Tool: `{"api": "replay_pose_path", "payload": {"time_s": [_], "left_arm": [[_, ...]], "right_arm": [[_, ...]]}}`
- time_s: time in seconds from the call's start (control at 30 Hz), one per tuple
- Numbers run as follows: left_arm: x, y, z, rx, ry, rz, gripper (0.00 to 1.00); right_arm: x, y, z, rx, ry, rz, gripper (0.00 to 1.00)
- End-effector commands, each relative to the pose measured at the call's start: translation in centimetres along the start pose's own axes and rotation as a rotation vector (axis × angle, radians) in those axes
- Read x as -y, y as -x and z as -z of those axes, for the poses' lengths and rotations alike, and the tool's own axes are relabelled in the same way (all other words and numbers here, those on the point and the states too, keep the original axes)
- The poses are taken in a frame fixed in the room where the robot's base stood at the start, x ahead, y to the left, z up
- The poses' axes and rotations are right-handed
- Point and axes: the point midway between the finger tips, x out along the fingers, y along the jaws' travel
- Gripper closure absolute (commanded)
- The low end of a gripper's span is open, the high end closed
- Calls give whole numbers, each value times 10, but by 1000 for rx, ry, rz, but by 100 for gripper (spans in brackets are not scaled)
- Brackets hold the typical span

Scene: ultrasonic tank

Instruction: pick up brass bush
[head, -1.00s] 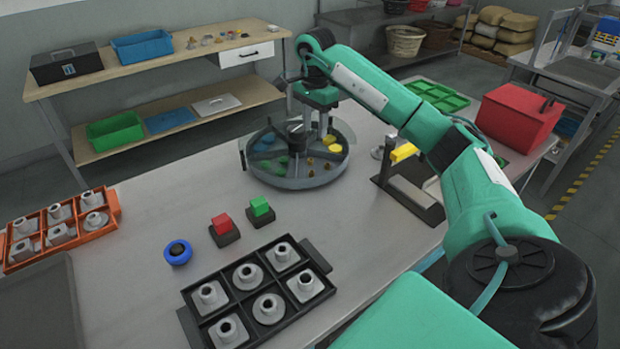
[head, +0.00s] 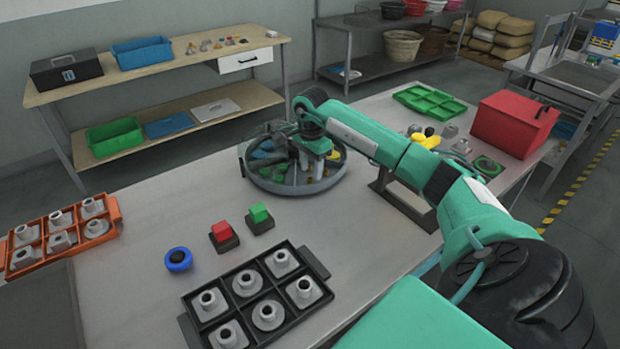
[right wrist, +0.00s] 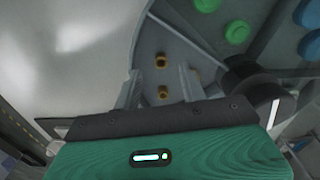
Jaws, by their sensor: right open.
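Several small brass bushes lie in one wedge compartment of a round grey divided tray (head: 300,187). In the right wrist view, one brass bush (right wrist: 160,61) lies ahead between my finger lines, and another brass bush (right wrist: 163,92) lies closer to the palm. A further one behind them is partly hidden. My right gripper (right wrist: 160,76) is open, with its fingers apart on either side of the bushes and nothing visibly held. In the head view my right gripper (head: 318,162) reaches down over the tray and hides part of its contents. My left gripper is out of view.
Neighbouring compartments hold green round pieces (right wrist: 237,32) and blue ones (right wrist: 306,12). On the table are a black tray of grey parts (head: 258,340), a red block (head: 221,230), a green block (head: 259,212), a blue ring (head: 178,260) and a red box (head: 512,122).

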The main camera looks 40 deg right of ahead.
Motion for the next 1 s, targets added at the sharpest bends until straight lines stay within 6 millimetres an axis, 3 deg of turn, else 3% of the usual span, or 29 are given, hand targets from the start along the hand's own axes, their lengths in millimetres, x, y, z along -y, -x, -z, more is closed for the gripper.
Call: {"api": "replay_pose_path", "payload": {"time_s": [0.03,0.2,0.47,0.7,1.0], "left_arm": [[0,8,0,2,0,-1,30],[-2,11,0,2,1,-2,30],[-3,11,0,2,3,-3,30],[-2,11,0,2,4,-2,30],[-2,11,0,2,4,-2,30]], "right_arm": [[1,-6,-2,3,0,-5,58],[2,-26,-1,1,0,-2,58],[2,-30,-1,0,0,0,58],[2,-30,-1,0,0,0,100],[2,-29,-1,0,0,0,100]]}}
